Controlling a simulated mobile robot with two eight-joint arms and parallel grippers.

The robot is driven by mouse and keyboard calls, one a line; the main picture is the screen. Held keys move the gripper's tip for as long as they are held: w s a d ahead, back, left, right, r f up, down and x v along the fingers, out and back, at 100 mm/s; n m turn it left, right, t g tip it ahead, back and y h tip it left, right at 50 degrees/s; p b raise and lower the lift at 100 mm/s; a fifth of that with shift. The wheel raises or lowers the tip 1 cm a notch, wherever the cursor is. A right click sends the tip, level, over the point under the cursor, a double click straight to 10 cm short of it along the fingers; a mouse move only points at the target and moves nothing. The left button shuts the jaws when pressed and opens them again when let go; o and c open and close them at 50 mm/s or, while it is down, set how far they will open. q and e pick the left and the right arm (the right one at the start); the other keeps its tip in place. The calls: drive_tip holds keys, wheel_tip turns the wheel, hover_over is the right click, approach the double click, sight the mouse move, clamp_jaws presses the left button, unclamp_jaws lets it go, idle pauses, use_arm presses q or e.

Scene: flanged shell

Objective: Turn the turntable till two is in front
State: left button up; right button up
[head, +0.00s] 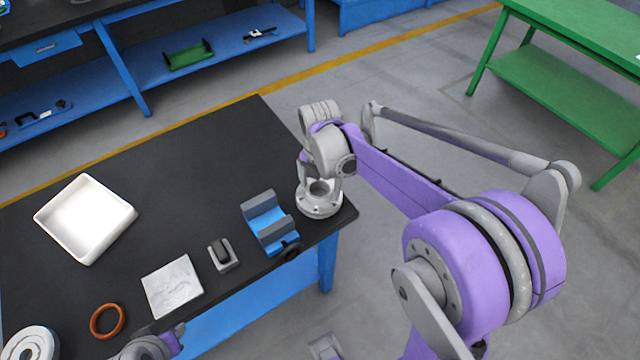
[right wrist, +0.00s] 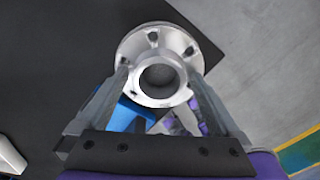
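I see no marked turntable and can read no number two. A grey round piece with a dark centre (head: 32,343) is cut off at the lower left of the head view; I cannot tell whether it is the turntable. My right gripper (head: 320,183) points down over a metal flanged shell (head: 320,205) at the table's right corner. In the right wrist view, the shell (right wrist: 159,80) stands between the spread fingers, with narrow gaps beside its neck. Part of my left arm (head: 150,346) shows at the bottom edge; its fingers cannot be made out.
On the black table (head: 190,150) are a white tray (head: 86,218), a blue cradle block (head: 268,222), a small grey block with a black top (head: 222,254), a pale square plate (head: 172,287) and an orange ring (head: 107,320). The table's back middle is clear.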

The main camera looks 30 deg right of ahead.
sight(320, 193)
wheel_tip(320, 193, up, 11)
drive_tip(key=p, duration=0.1)
idle(0.4)
drive_tip(key=s+a+f+m+t+p, duration=0.1)
drive_tip(key=s+a+f+m+t, duration=0.1)
drive_tip(key=s+m, duration=0.5)
drive_tip(key=s+a+f+m+t+p, duration=0.2)
drive_tip(key=s+a+m, duration=0.3)
drive_tip(key=m, duration=1.3)
drive_tip(key=shift+s+f+t+p, duration=0.25)
drive_tip(key=shift+s+t, duration=0.45)
drive_tip(key=shift+s, duration=1.1)
drive_tip(key=shift+r, duration=0.1)
